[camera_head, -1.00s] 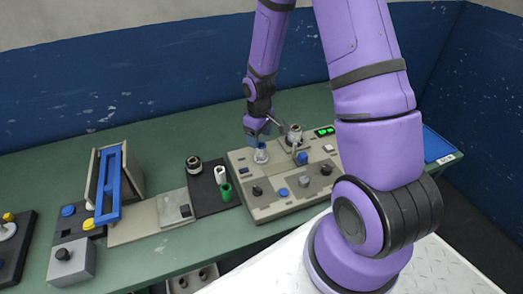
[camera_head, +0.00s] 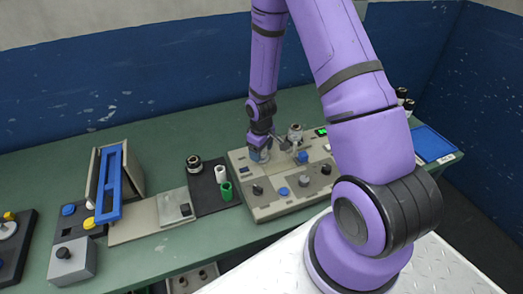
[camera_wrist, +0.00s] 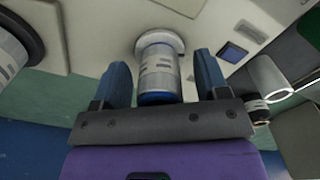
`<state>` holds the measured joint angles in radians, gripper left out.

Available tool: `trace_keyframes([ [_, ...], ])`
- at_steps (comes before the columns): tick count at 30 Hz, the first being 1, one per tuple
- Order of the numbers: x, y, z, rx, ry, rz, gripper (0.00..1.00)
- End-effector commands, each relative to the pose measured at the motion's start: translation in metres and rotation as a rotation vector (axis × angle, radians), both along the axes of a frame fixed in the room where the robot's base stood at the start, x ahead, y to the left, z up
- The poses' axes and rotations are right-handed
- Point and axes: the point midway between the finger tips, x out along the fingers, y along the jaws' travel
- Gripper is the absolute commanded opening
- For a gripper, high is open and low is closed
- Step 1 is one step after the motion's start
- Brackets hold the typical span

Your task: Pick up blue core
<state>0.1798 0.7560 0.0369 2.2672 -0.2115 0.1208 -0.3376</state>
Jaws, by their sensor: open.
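The blue core (camera_wrist: 158,68) is a cylinder with a pale printed wrap and a blue end, standing on a white round seat of the machine panel in the wrist view. My gripper (camera_wrist: 161,78) is open, with one blue finger on each side of the core and visible gaps between. In the head view my gripper (camera_head: 260,148) points down over the left back part of the beige panel (camera_head: 248,186), and the core (camera_head: 261,157) shows only partly beneath it.
A metal post (camera_head: 295,132) stands just right of my gripper. A white core (camera_head: 221,174), a green core (camera_head: 227,191) and a dark roll (camera_head: 194,164) stand on a black mat to the left. A blue tray (camera_head: 434,144) lies at the right.

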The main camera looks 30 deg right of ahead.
Motion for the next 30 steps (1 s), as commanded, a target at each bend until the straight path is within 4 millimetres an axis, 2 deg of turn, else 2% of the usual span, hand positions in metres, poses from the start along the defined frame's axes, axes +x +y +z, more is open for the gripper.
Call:
trace_keyframes([
  [2,0.000,0.000,0.000,0.000,0.000,0.000,0.68],
  [9,0.000,0.000,0.000,0.000,0.000,0.000,0.15],
  [20,0.000,0.000,0.002,0.000,0.000,0.000,0.15],
  [30,0.007,0.007,0.019,0.000,-0.001,0.002,0.15],
])
